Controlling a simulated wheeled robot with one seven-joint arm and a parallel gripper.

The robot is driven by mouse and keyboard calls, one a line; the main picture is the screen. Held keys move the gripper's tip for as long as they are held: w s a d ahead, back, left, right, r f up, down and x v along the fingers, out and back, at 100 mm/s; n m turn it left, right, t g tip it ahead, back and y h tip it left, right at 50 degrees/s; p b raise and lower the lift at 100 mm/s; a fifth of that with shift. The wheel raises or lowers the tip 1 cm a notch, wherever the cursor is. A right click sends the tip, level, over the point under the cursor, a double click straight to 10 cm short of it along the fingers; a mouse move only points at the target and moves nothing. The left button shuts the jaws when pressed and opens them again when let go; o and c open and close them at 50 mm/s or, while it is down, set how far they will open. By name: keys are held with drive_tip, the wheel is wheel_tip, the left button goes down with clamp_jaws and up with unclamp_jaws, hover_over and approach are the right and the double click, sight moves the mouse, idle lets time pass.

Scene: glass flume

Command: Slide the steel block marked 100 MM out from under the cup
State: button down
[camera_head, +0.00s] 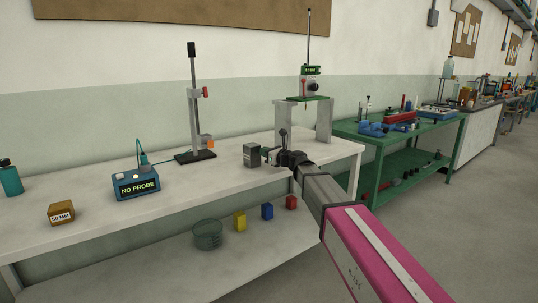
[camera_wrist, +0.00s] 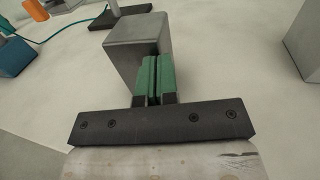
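A grey metal block (camera_head: 252,155) stands on the bench in front of my gripper (camera_head: 268,156). The same block (camera_wrist: 132,55) stands upright in the wrist view. No 100 MM mark shows on the faces I see, so I cannot tell if it is the named block. No cup shows on top of it. My gripper (camera_wrist: 157,77) has its green finger pads close together, shut with only a thin gap and nothing seen between them. The pads overlap the block's near face in the wrist view; I cannot tell whether they touch it.
A brown 50 MM block (camera_head: 61,213) and a blue NO PROBE box (camera_head: 136,184) stand left on the bench. A black-based stand (camera_head: 194,156) is behind the block; a grey bridge frame (camera_head: 323,120) is right. A glass bowl (camera_head: 208,235) and coloured blocks sit below.

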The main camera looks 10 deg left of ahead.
drive_tip(key=x, duration=0.9)
drive_tip(key=shift+w+a, duration=0.2)
drive_tip(key=shift+a, duration=0.15)
drive_tip(key=shift+s, duration=0.1)
